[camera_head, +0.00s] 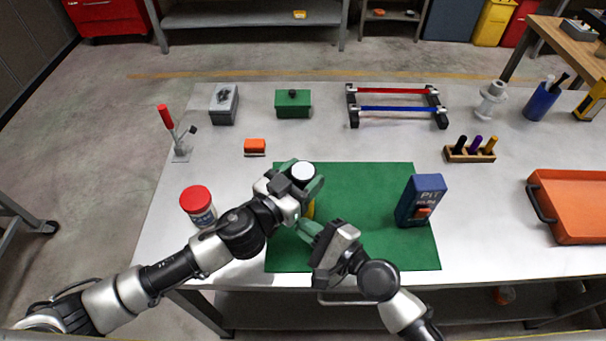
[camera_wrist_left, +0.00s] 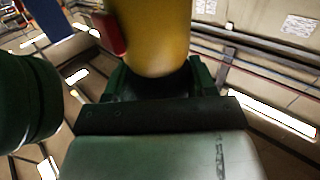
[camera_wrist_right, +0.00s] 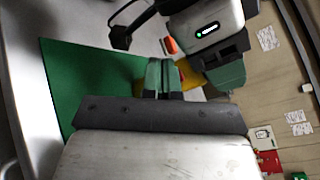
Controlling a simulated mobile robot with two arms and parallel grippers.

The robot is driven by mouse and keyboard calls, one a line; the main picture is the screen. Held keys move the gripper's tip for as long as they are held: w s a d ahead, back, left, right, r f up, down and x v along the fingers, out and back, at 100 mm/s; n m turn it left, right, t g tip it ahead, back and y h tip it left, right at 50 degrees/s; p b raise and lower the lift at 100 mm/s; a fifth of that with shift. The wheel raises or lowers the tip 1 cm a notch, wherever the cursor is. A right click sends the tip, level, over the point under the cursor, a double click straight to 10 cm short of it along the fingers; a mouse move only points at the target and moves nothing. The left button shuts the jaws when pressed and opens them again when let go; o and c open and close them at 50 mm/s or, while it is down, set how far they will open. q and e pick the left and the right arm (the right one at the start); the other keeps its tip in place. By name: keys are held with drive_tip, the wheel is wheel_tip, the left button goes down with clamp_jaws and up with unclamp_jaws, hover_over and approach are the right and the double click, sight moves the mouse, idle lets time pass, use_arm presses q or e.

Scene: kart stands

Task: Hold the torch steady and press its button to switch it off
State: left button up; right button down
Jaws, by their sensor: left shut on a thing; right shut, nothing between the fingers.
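The yellow torch (camera_head: 311,209) is mostly hidden behind my left gripper (camera_head: 309,197) in the head view. My left gripper is shut on it above the green mat (camera_head: 370,190). In the left wrist view the torch's yellow barrel (camera_wrist_left: 157,35) stands between the green fingers, with a red button (camera_wrist_left: 110,35) on its left side. My right gripper (camera_head: 306,228) is shut and empty, its tips close to the torch from the near side. In the right wrist view the shut fingertips (camera_wrist_right: 163,75) overlap part of the yellow torch (camera_wrist_right: 205,92). I cannot tell whether they touch it or whether it is lit.
A blue pit box (camera_head: 421,200) stands on the mat's right side. A red-lidded tub (camera_head: 198,205) is left of my left forearm. An orange block (camera_head: 255,146), a green box (camera_head: 293,104) and a stand with red and blue bars (camera_head: 395,102) lie farther back. An orange tray (camera_head: 570,205) is at right.

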drive_tip(key=shift+s+d, duration=0.2)
drive_tip(key=shift+s, duration=2.1)
use_arm(q)
drive_tip(key=o, duration=1.1)
drive_tip(key=shift+o, duration=0.2)
